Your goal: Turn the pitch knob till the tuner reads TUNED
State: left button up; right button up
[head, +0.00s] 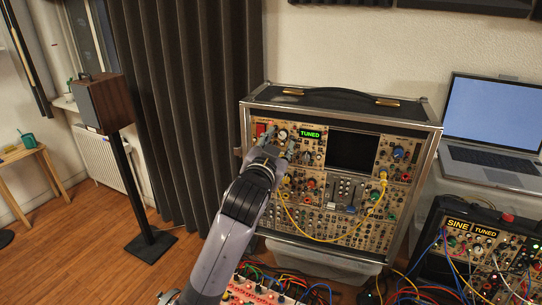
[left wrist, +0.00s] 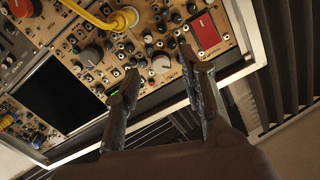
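The big synth case (head: 434,150) stands upright, its panel full of knobs and jacks. Its tuner display (head: 311,134) reads TUNED in green. A knob with a pale cap (head: 283,134) sits left of the display; I cannot read its label. My left gripper (head: 278,145) is at the panel's upper left. In the left wrist view, its two fingers (left wrist: 158,66) are spread, with the pale-capped knob (left wrist: 161,64) between the tips. I see gaps on both sides of the knob and cannot tell any touch. Only a green glint of the display shows there. My right gripper is not in view.
A yellow cable (head: 330,239) loops across the big panel. A red module (left wrist: 206,33) is beside the knob. A laptop (head: 495,115) stands right; loose cables lie in front.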

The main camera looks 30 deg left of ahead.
pick_arm(q)
jog(key=v, duration=0.9)
jog(key=shift+s, duration=0.2)
